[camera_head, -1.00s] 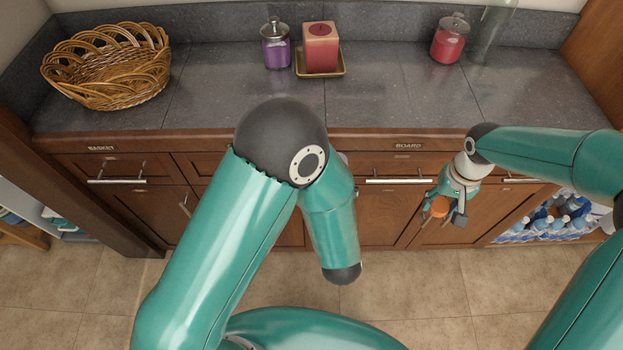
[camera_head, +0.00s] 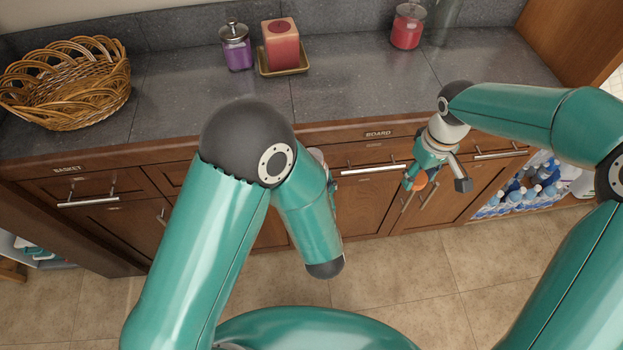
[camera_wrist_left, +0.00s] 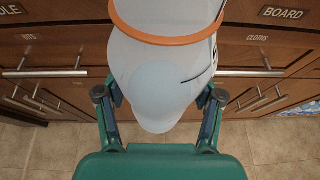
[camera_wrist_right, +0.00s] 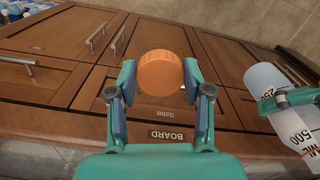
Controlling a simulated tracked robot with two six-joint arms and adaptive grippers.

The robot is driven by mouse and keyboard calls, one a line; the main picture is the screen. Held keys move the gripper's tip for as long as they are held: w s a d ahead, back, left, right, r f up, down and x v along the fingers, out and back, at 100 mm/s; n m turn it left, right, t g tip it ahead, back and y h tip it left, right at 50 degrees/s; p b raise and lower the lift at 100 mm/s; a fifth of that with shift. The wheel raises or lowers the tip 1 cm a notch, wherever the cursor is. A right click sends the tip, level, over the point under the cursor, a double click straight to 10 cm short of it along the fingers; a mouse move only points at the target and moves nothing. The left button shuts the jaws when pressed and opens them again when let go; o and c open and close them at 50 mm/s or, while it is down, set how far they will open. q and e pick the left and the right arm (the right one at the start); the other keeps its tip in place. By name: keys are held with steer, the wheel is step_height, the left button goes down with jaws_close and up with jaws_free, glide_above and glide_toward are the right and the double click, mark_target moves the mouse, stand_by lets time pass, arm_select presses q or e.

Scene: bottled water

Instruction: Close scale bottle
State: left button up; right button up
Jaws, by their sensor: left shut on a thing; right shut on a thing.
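The scale bottle (camera_wrist_left: 160,65) is translucent, with an orange ring around it, and my left gripper (camera_wrist_left: 161,96) is shut on it. The bottle also shows in the right wrist view (camera_wrist_right: 272,85), tilted at the right, with volume marks and a finger of my left gripper across it. My right gripper (camera_wrist_right: 159,95) is shut on a round orange cap (camera_wrist_right: 160,72). In the head view my right gripper (camera_head: 434,182) holds the cap (camera_head: 420,181) in front of the cabinet, apart from the bottle. There my left gripper is mostly hidden behind my arm.
A grey counter (camera_head: 340,95) carries a wicker basket (camera_head: 65,85), a purple jar (camera_head: 237,48), a red candle (camera_head: 280,45) on a tray and a red jar (camera_head: 407,27). Wooden drawers with handles (camera_head: 375,170) lie behind my grippers. Bottled water (camera_head: 525,185) stands low at the right.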

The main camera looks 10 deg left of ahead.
steer(key=w+a+r+n, duration=0.2)
steer(key=a+r+n, duration=0.3)
steer(key=a+r, duration=0.65)
step_height(320, 180, up, 3)
steer(key=n, duration=0.2)
glide_above(317, 154)
steer(key=shift+s+a+f, duration=0.1)
steer(key=shift+s, duration=0.1)
steer(key=shift+s+a+n, duration=0.2)
steer(key=shift+a+n, duration=0.1)
steer(key=shift+f, duration=1.9)
steer(key=shift+s+d+r, duration=0.1)
steer(key=shift+d, duration=0.1)
